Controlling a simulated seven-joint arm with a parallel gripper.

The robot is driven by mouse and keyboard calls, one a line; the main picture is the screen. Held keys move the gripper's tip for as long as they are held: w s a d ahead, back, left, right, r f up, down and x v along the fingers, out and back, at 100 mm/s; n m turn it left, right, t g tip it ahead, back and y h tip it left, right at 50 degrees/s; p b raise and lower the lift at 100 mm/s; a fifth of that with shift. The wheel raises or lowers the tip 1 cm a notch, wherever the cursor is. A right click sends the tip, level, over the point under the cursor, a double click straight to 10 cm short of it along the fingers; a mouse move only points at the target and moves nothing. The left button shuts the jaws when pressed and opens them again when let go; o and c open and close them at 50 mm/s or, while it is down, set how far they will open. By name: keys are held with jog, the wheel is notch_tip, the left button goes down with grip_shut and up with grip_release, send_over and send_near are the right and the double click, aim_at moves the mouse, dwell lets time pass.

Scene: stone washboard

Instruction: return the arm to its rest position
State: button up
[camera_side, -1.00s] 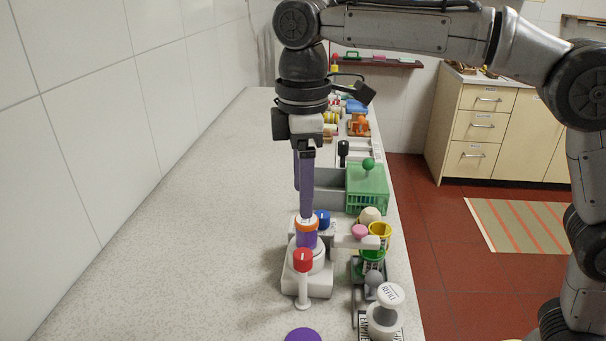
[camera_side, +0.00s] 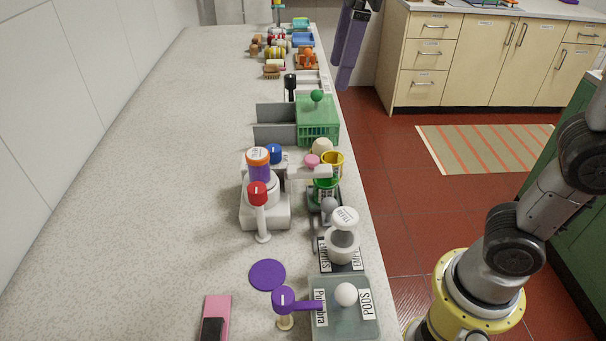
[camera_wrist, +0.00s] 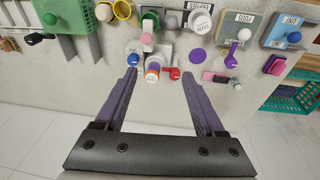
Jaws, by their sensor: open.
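My gripper (camera_wrist: 160,82) is open and empty in the wrist view, its two purple fingers spread well apart. In the side view its purple finger (camera_side: 348,50) shows at the top, right of the counter and over the floor side; the rest of the gripper is cut off by the frame. Nothing is between the fingers. My gripper is apart from the white machine (camera_side: 264,212), which holds a purple canister with an orange-rimmed lid (camera_side: 258,165). A red-topped white lever (camera_side: 258,205) stands in front of the machine.
The stone counter (camera_side: 160,130) carries a green crate (camera_side: 318,128), a lidded pot (camera_side: 343,240), a pods box (camera_side: 345,315), a purple disc (camera_side: 267,275) and a pink item (camera_side: 216,312). The left counter is clear. Drawers (camera_side: 425,60) stand beyond the red floor (camera_side: 400,150).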

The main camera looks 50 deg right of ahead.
jog(key=s+d+f+m+t, duration=0.2)
jog(key=s+d+f+m, duration=0.4)
jog(key=s, duration=0.5)
notch_tip(320, 180, down, 10)
jog(key=s+d+m+t, duration=0.1)
jog(key=s+d+m, duration=0.1)
jog(key=shift+s+r+m+t+h, duration=0.25)
jog(key=shift+s+m+t+h, duration=0.05)
jog(key=shift+s+m, duration=0.1)
dwell(0.6)
